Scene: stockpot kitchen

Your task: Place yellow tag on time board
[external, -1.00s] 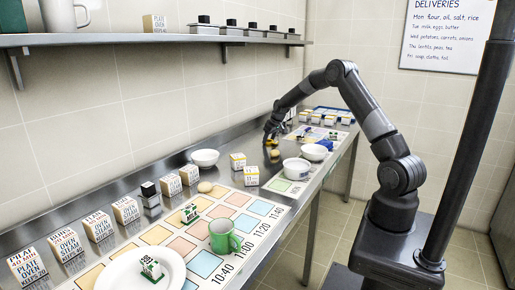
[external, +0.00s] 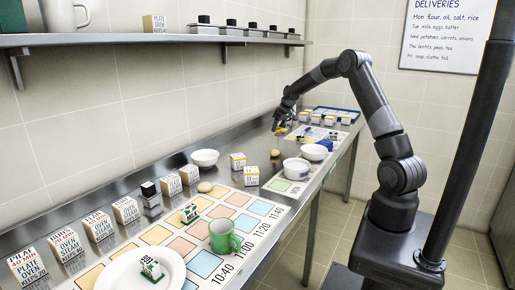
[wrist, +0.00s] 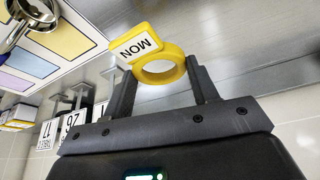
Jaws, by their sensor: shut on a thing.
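My gripper (external: 281,128) is shut on the yellow tag, a ring with a flat plate reading MON. In the wrist view the tag (wrist: 160,67) sits between the two fingers (wrist: 160,85). In the external view my gripper is above the far part of the steel counter, and the tag shows only as a small yellow patch. The time board (external: 262,207) lies on the near part of the counter, with coloured squares and times such as 11:00 and 11:40 along its edge. My gripper is well beyond its far end.
A green mug (external: 223,238), a white plate (external: 120,272) and small green-and-white pieces stand on the board. White bowls (external: 205,158), label blocks (external: 238,161) and round tan things (external: 275,154) stand around. A second coloured board (external: 312,133) lies farther back. A shelf (external: 150,38) overhangs the left wall.

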